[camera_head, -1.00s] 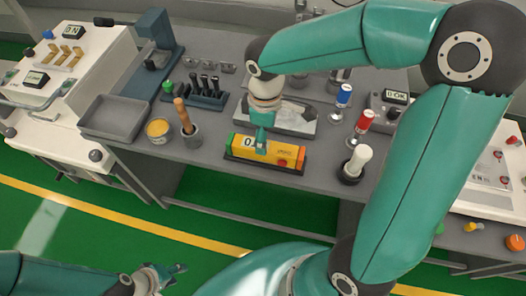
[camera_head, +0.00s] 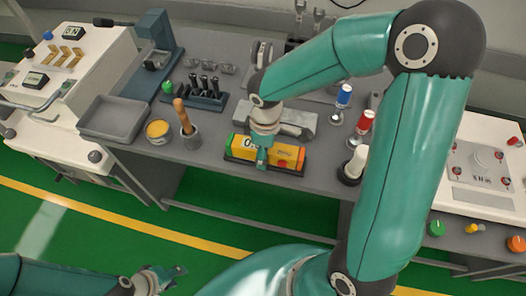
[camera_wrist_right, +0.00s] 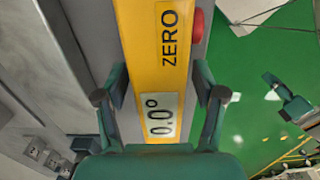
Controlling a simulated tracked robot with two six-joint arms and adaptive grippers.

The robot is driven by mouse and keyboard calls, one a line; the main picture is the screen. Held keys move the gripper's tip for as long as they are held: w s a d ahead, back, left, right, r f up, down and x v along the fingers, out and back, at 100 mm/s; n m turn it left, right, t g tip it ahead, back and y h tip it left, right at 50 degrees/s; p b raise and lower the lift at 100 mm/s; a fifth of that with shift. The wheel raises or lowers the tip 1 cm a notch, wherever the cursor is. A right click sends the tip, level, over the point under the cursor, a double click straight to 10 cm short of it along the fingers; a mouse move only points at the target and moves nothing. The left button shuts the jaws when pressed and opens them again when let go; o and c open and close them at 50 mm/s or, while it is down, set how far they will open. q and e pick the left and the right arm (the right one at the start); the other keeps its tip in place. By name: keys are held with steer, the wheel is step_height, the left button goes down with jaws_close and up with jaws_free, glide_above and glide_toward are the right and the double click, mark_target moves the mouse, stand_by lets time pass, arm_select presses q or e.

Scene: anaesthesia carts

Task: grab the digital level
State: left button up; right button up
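The digital level (camera_head: 282,154) is a yellow bar with a green end, an orange end and a red button. It lies in a dark holder (camera_head: 240,160) at the bench's front edge. My right gripper (camera_head: 262,164) points down over its middle. In the right wrist view, the level (camera_wrist_right: 156,60) shows "ZERO" and a 0.0° display, and my right gripper's (camera_wrist_right: 160,78) open fingers stand either side of it; contact is not clear. My left gripper (camera_head: 178,272) is open and empty, low over the floor, away from the bench.
Left of the level stand a mortar with a pestle (camera_head: 190,135), a yellow-filled cup (camera_head: 158,131) and a grey tray (camera_head: 113,119). A white-topped tool (camera_head: 355,163), a red-topped one (camera_head: 363,126) and a blue-topped one (camera_head: 341,100) stand to its right. A grey block (camera_head: 298,116) lies behind.

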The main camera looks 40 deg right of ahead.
jaws_close()
steer(key=shift+r, duration=0.1)
